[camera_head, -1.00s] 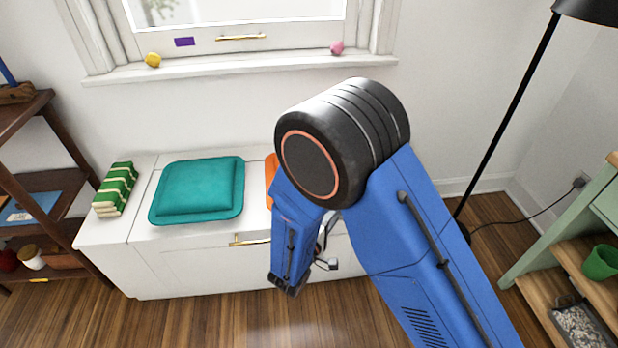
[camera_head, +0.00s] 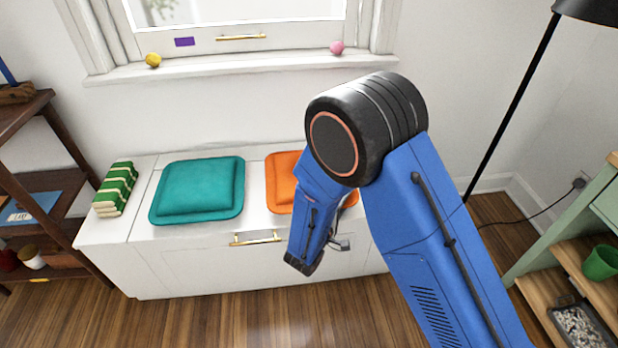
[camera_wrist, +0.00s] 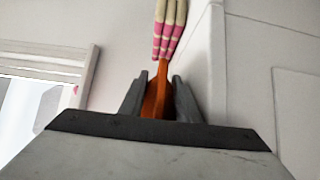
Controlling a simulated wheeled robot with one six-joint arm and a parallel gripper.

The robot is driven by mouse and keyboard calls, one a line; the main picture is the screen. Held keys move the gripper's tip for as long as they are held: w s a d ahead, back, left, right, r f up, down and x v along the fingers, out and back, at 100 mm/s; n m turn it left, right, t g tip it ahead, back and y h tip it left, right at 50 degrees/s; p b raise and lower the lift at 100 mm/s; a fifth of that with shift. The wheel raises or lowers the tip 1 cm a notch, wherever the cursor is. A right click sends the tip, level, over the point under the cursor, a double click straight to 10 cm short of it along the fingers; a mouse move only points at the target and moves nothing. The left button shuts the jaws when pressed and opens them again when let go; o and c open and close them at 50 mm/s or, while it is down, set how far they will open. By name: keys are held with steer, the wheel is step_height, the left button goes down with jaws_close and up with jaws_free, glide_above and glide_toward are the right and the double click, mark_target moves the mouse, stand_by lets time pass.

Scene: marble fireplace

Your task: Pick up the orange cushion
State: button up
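The orange cushion (camera_head: 283,182) lies flat on the white window bench (camera_head: 215,268), right of a teal cushion (camera_head: 197,190). My arm hides much of the orange one in the head view. In the wrist view, the cushion shows nearly edge-on as an orange strip (camera_wrist: 157,97). My gripper (camera_wrist: 160,76) has its two grey fingers apart, one on each side of that strip. I cannot tell whether the fingers touch the cushion.
A pink-and-cream striped stack (camera_wrist: 168,30) stands beyond the cushion in the wrist view. A green-and-cream striped stack (camera_head: 116,190) is at the bench's left end. A black floor lamp (camera_head: 510,100) and green shelf unit (camera_head: 570,240) stand right. The wooden floor before the bench is clear.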

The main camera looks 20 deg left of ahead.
jaws_close()
steer(key=shift+r, duration=0.1)
step_height(320, 180, up, 16)
stand_by(1.0)
